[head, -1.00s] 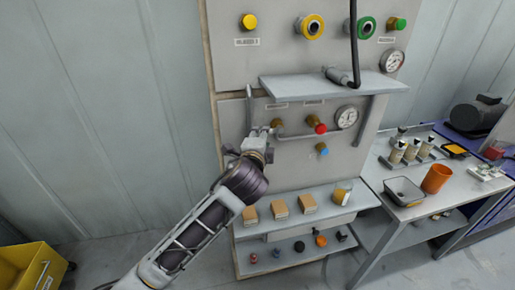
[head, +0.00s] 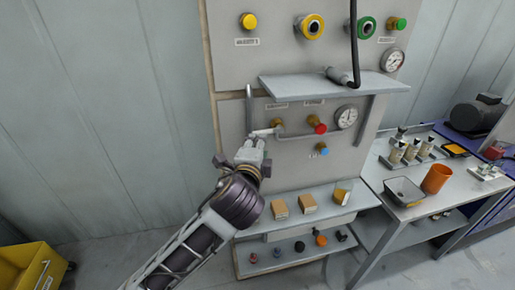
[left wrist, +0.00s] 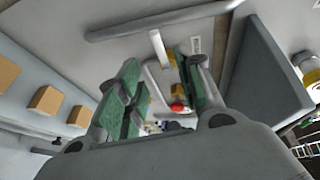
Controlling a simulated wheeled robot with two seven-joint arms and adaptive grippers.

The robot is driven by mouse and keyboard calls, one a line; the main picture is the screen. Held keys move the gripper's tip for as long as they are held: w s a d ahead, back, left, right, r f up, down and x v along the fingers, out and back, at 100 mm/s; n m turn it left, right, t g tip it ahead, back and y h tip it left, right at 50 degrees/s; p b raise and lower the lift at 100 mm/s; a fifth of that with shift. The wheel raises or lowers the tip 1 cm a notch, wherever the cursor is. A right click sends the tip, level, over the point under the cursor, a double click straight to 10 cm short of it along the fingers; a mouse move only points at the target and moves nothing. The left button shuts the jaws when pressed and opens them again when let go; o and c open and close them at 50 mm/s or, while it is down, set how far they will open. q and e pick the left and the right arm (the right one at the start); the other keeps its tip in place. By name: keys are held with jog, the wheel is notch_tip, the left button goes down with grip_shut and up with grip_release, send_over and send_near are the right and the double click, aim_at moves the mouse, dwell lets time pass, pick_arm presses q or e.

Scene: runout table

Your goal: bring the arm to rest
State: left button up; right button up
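My left gripper (head: 254,146) is in front of the panel (head: 225,125), just below a pale lever (head: 263,132) that sticks out left from a brass valve (head: 277,122). In the left wrist view the two green-padded fingers (left wrist: 160,88) stand apart with nothing held between them. The pale lever (left wrist: 158,48) shows beyond the fingertips in that view, with the red knob (left wrist: 178,107) between the fingers in the background. The gripper appears clear of the lever. My right gripper is in neither view.
A grey shelf (head: 335,86) juts out above right of the gripper. A lower shelf (head: 285,222) holds wooden blocks (head: 307,204). A side table (head: 408,211) with an orange cup (head: 436,179) stands right. The space left of the panel is open.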

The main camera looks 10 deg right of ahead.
pick_arm(q)
jog(key=s+a+f+n+g+y, duration=0.25)
jog(key=a+f+n, duration=0.35)
jog(key=a+f, duration=0.3)
jog(key=s+a+f+n+g+y, duration=0.1)
jog(key=s+a+f+n+g, duration=0.15)
jog(key=a+f+n, duration=0.55)
jog(key=s+a+f+n+g+y, duration=0.3)
jog(key=s+a+f+n+g, duration=0.3)
jog(key=s+a+f, duration=1.1)
notch_tip(320, 180, down, 33)
jog(key=s+g+b, duration=0.1)
jog(key=s+b, duration=0.1)
jog(key=s+a+f+b, duration=0.1)
jog(key=s+a+f, duration=0.1)
jog(key=s+f, duration=0.9)
jog(key=s+a+f+g+b, duration=0.1)
jog(key=s+a+f, duration=0.2)
jog(key=s+f, duration=0.8)
jog(key=shift+s+f+m+g, duration=0.25)
jog(key=shift+s+m+g, duration=0.05)
